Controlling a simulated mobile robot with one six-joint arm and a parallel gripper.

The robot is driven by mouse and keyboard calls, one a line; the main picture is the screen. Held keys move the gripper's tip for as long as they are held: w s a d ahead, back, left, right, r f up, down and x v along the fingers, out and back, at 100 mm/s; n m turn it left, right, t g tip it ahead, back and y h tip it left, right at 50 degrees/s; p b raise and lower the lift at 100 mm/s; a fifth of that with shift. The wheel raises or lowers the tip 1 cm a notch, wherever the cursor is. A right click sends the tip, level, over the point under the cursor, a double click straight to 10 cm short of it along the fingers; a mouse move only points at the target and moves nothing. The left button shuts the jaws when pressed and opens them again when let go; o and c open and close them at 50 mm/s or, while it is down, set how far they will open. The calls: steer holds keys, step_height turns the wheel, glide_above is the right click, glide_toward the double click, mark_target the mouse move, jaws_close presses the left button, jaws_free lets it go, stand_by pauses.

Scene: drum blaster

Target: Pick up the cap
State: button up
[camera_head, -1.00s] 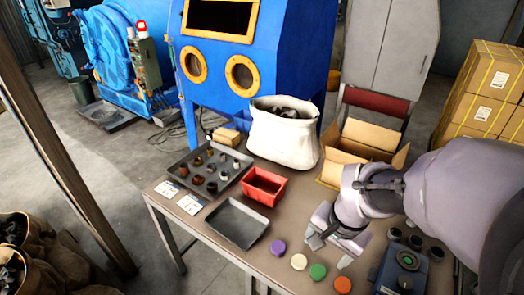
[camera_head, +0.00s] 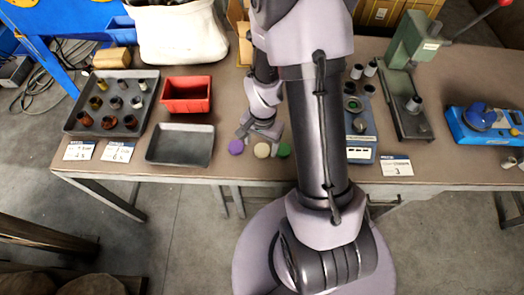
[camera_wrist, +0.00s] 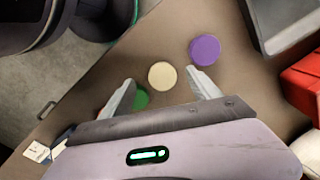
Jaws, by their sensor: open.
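Flat round caps lie in a row near the table's front edge: a purple cap (camera_head: 236,147), a cream cap (camera_head: 262,150) and a green cap (camera_head: 284,149). My gripper (camera_head: 260,132) is open and empty, above the table just behind them. In the wrist view, the cream cap (camera_wrist: 162,75) shows between the two fingertips, apart from both. The purple cap (camera_wrist: 205,49) is beyond the right finger. The green cap (camera_wrist: 140,99) is partly hidden by the left finger. The orange cap is not visible now.
An empty grey tray (camera_head: 180,161) and a red bin (camera_head: 186,108) stand left of the caps. A dark tray (camera_head: 68,125) holds several small parts. A device (camera_head: 361,154) and a green press (camera_head: 428,132) stand to the right.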

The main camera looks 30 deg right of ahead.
mark_target(261, 151)
steer(key=f, duration=0.1)
steer(key=f+b, duration=0.1)
steer(key=f, duration=0.1)
steer(key=f+b, duration=0.1)
steer(key=shift+w+d+f, duration=0.15)
steer(key=shift+w+f, duration=0.1)
steer(key=shift+r, duration=0.15)
steer(key=c, duration=1.4)
steer(key=shift+r, duration=0.1)
